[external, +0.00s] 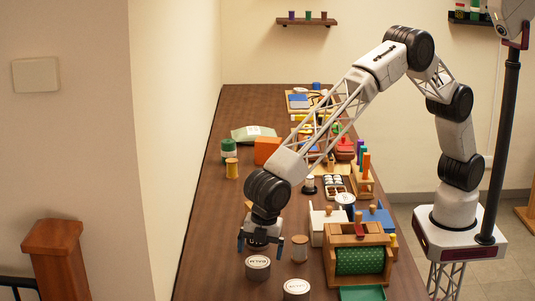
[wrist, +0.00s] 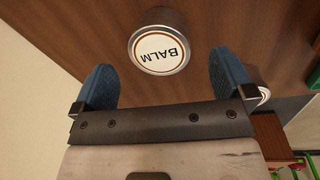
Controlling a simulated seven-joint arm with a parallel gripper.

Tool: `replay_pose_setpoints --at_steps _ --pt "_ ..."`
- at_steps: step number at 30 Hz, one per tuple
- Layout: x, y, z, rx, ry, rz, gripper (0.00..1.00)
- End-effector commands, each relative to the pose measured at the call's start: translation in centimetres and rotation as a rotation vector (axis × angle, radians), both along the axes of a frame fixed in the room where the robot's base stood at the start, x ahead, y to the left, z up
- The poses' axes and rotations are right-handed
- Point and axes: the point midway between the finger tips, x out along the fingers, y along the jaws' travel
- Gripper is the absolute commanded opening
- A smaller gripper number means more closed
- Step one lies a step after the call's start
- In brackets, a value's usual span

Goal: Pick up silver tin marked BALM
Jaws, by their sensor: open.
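The silver tin marked BALM (wrist: 158,48) stands upright on the brown wooden table in the wrist view, its white lid label facing up. It lies just beyond and between the two blue fingertips, touching neither. My gripper (wrist: 160,75) is open and empty. In the external view my gripper (external: 260,246) points down above the near left part of the table. A silver tin (external: 258,268) with a pale lid stands just below it there; its lettering is small but appears to read BALM.
A second round pale-lidded tin (external: 297,288) and a cork-coloured jar (external: 300,248) stand close by on the right. A wooden frame with a green roller (external: 360,261) is farther right. The table (external: 205,255) is clear to the left, beside the wall.

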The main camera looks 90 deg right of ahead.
Motion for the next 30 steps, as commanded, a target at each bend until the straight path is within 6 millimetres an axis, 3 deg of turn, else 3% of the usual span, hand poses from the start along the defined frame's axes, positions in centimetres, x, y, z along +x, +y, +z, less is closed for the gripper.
replay_pose_setpoints --at_steps 13,24,30 --pt "0.1 0.0 -0.6 -0.001 0.001 0.000 1.00" --pt "0.5 0.0 -4.3 -0.001 0.001 0.000 1.00" --pt "0.6 0.0 -5.2 0.001 -0.001 0.000 1.00"
